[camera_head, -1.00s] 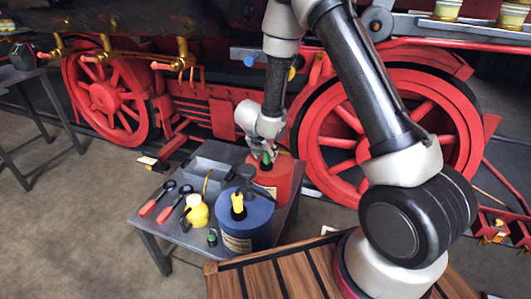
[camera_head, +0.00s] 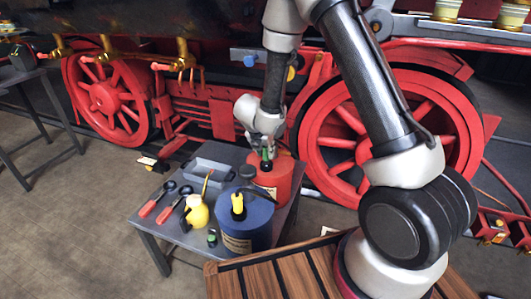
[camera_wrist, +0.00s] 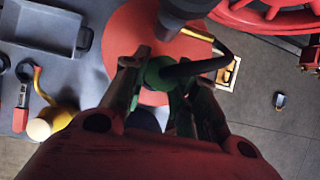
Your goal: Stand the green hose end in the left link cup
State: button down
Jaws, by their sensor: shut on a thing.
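The green hose end (camera_head: 266,155) is just above the red can's top, below my gripper (camera_head: 264,142). In the wrist view, my gripper (camera_wrist: 160,85) is shut on the green hose end (camera_wrist: 157,71), and a black hose runs off from it to the right. I cannot tell whether its lower part still touches the red can (camera_head: 276,184). Two brass cups with pale bands sit at the upper right on the engine; the left one (camera_head: 447,9) may be the left link cup. The picture's top edge cuts off their tops.
A blue can (camera_head: 258,222) with a yellow end on it stands close in front. A yellow oiler (camera_head: 197,212), red-handled tools (camera_head: 158,203) and a grey tray (camera_head: 209,170) share the small table (camera_head: 168,232). Red wheels (camera_head: 335,140) stand close behind the table.

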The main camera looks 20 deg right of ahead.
jog(key=shift+r, duration=1.85)
